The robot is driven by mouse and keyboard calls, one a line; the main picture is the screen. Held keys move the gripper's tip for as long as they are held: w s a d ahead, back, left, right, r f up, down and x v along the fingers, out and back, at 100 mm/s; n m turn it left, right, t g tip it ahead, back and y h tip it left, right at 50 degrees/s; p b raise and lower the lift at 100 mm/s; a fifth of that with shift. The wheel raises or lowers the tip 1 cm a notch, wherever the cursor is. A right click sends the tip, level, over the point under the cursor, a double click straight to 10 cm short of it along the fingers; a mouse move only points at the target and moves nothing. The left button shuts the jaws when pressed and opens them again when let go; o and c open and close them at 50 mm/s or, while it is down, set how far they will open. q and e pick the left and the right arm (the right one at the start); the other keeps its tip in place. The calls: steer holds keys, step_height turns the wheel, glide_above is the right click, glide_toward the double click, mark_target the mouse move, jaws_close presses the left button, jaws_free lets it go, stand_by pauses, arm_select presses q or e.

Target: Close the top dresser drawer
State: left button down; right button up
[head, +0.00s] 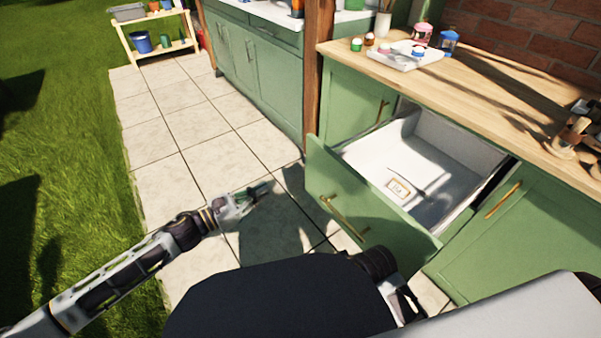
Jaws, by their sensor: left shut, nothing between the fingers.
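The green dresser's top drawer (362,208) is pulled well out. Its white inside shows, with a small label-like card (398,188) lying in it. A brass handle (343,214) is on its green front. My left gripper (268,188) is shut and empty, left of the drawer front and apart from it, over the paving. My right gripper is not clearly seen; a dark part of my body covers the bottom middle of the view, below the drawer.
The wooden countertop (480,95) above the drawer carries a white tray (405,55) with small cups. Another green cabinet (250,60) stands behind a wooden post (318,70). Paving (165,130) left of the drawer is clear. A shelf with a blue bucket (141,42) is far back.

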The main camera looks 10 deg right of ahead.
arm_select(q)
steer(key=shift+d, duration=0.1)
glide_toward(308, 168)
steer(key=b+x, duration=0.1)
steer(key=x, duration=0.4)
steer(key=shift+d, duration=0.2)
steer(key=shift+w+d, duration=0.15)
steer(key=shift+d, duration=0.15)
steer(key=shift+w+d+b, duration=0.2)
steer(key=shift+d+b, duration=0.15)
steer(key=shift+d, duration=0.1)
arm_select(e)
steer(key=shift+t+y, duration=0.3)
steer(key=f, duration=0.2)
steer(key=a+f, duration=0.1)
steer(key=f, duration=0.1)
steer(key=shift+f, duration=0.1)
arm_select(q)
steer(key=shift+r, duration=0.1)
arm_select(e)
steer(key=shift+w+r, duration=0.2)
steer(key=shift+w, duration=0.05)
arm_select(q)
steer(key=shift+d, duration=0.1)
